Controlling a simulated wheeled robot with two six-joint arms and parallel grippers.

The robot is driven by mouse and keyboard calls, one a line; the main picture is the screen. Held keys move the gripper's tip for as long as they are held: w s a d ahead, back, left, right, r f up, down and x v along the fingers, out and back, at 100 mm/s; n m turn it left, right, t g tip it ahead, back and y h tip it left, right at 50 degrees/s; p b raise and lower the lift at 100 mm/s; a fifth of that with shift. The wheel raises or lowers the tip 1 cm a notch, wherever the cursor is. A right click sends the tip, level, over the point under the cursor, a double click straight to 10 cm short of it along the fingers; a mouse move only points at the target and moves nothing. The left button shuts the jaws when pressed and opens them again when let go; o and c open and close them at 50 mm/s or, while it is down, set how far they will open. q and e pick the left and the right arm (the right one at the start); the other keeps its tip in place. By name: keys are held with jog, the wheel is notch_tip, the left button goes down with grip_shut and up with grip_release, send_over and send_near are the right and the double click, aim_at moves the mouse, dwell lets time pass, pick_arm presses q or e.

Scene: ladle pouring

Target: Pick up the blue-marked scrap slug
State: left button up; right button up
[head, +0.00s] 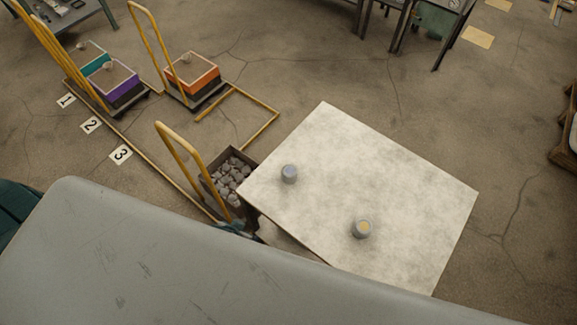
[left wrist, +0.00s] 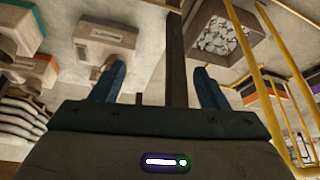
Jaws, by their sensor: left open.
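The blue-marked scrap slug (head: 289,174) is a short grey cylinder with a bluish-grey top. It stands upright on the pale tabletop (head: 400,170), near its left corner. A second slug (head: 362,229) with a yellow top stands to its right and nearer to me. My left gripper (left wrist: 160,80) shows two dark blue fingers, wide apart, in the left wrist view. A dark post shows between the fingers, and no slug is seen there. My right gripper is not in view.
A cart bin of grey rocks (head: 229,178) with a yellow handle stands against the table's left side; the bin also shows in the left wrist view (left wrist: 222,38). Carts with orange (head: 193,78) and purple (head: 112,86) boxes stand farther back. Most of the tabletop is bare.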

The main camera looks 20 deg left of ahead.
pick_arm(q)
jog(key=w+d+r+t+h+p, duration=0.1)
jog(key=w+d+r+p, duration=0.1)
jog(key=r, duration=0.8)
jog(key=w+d+r+t+p, duration=0.1)
jog(key=w+r+p, duration=0.1)
jog(key=r, duration=0.7)
jog(key=t, duration=0.5)
send_near(292, 168)
jog(key=shift+s+a+f+m+h, duration=0.2)
jog(key=shift+a+f+m+h, duration=0.1)
jog(key=shift+a, duration=0.35)
jog(key=shift+w+d, duration=0.3)
jog(key=shift+w, duration=0.15)
jog(key=b+x, duration=0.1)
jog(key=x, duration=0.4)
jog(key=shift+w+f, duration=0.15)
jog(key=shift+w, duration=0.1)
jog(key=shift+w+f+b, duration=0.2)
jog(key=shift+f+b, duration=0.1)
jog(key=shift+b, duration=0.25)
jog(key=b+x, duration=0.1)
jog(key=x, duration=0.1)
jog(key=b+x, duration=0.2)
jog(key=shift+s+f, duration=0.2)
jog(key=shift+f, duration=0.15)
jog(key=shift+w+d+b, duration=0.1)
jog(key=shift+w+b, duration=0.2)
jog(key=shift+b, duration=0.05)
